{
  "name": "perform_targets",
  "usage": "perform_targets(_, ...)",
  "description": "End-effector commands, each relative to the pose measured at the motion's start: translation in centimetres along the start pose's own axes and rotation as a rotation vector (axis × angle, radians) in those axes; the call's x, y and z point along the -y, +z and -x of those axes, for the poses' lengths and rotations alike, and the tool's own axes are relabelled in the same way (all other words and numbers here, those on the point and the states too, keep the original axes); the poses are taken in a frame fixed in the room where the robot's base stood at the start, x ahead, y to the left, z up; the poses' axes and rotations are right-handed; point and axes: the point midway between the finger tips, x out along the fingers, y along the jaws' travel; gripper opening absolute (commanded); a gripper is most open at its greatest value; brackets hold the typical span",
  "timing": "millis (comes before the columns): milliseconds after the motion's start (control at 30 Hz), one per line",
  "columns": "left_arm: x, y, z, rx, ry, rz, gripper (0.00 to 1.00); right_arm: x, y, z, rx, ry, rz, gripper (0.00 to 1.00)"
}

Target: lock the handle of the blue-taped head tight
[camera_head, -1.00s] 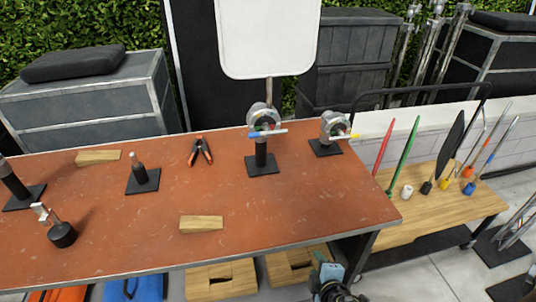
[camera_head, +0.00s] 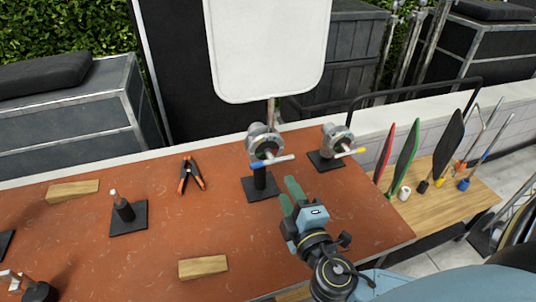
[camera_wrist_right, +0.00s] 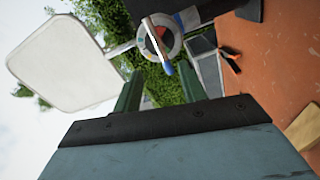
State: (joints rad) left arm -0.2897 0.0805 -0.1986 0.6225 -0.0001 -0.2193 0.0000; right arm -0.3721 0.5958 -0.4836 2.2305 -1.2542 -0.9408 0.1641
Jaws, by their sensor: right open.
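The blue-taped head (camera_head: 262,141) is a grey round clamp on a black post and base, with a white plate rising from it. My left gripper is out of view.
A similar head with a yellow-tipped handle (camera_head: 335,140) stands close on the right. Orange-black clamps (camera_head: 191,175), wooden wedges (camera_head: 203,267) and another black post (camera_head: 124,209) are on the red table (camera_head: 160,250). A wooden shelf (camera_head: 455,205) with upright tools is at the right.

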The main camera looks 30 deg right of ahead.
Motion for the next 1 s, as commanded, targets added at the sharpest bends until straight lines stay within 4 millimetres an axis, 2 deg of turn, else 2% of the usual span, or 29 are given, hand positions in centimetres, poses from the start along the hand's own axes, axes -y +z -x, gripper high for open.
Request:
perform_targets(33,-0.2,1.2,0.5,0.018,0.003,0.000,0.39,-0.3,0.0,-1.0,0.000,0.004,0.001,0.41)
perform_targets(100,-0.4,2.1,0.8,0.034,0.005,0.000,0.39,-0.3,-0.1,-2.3,-0.001,0.005,0.002,0.41)
perform_targets(200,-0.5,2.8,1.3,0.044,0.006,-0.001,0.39,-0.3,0.0,-4.3,0.001,0.004,0.002,0.41)
perform_targets(333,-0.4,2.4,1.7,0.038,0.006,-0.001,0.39,-0.3,0.0,-6.9,0.001,0.003,0.001,0.41)
perform_targets(500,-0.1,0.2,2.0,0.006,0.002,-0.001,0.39,-0.2,0.0,-9.7,0.002,0.001,0.001,0.41)
perform_targets(700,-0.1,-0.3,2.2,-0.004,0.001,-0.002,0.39,-0.1,0.0,-11.4,0.001,0.000,0.000,0.41)
perform_targets(1000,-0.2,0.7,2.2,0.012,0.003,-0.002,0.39,0.0,0.1,-11.7,0.001,-0.002,0.000,0.41)
